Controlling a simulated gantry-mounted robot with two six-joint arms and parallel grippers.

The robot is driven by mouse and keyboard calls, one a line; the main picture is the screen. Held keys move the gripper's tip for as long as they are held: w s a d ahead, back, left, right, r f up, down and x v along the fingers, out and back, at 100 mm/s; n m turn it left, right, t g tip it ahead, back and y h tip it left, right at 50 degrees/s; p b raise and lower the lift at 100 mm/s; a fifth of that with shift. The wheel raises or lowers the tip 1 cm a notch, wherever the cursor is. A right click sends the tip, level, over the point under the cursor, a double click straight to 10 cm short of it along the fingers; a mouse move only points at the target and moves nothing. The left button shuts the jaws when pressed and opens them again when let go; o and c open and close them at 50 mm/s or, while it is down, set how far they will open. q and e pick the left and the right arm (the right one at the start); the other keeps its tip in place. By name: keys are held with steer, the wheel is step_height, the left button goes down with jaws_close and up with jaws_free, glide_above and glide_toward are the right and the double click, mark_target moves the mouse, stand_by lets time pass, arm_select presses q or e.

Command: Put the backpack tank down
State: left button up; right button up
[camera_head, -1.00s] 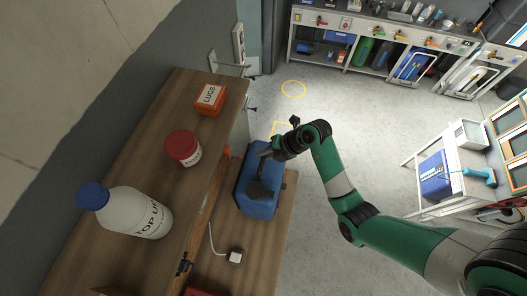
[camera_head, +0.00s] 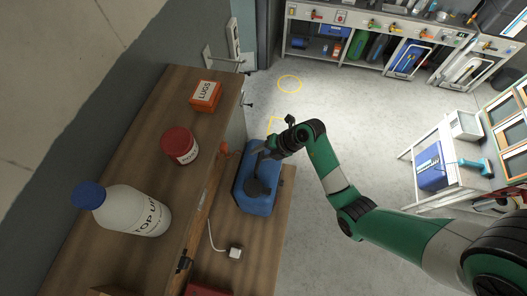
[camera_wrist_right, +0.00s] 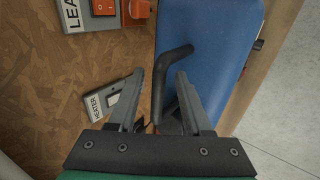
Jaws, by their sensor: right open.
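The blue backpack tank (camera_head: 262,206) stands on the lower wooden shelf, with a dark round cap on its top. It fills the upper middle of the right wrist view (camera_wrist_right: 210,35). My right gripper (camera_head: 263,153) is at the far end of the tank. In the right wrist view my right gripper (camera_wrist_right: 160,75) is open. A dark bent handle (camera_wrist_right: 158,85) of the tank lies between its two fingers, apparently not clamped. My left gripper is not in view.
A white bottle (camera_head: 135,213), a red-lidded jar (camera_head: 180,148) and an orange LUGS box (camera_head: 205,95) stand on the upper shelf. A white plug (camera_head: 235,253) lies near the tank. Open floor (camera_head: 330,225) lies to the right.

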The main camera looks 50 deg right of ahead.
steer(key=v, duration=1.2)
steer(key=shift+r, duration=0.1)
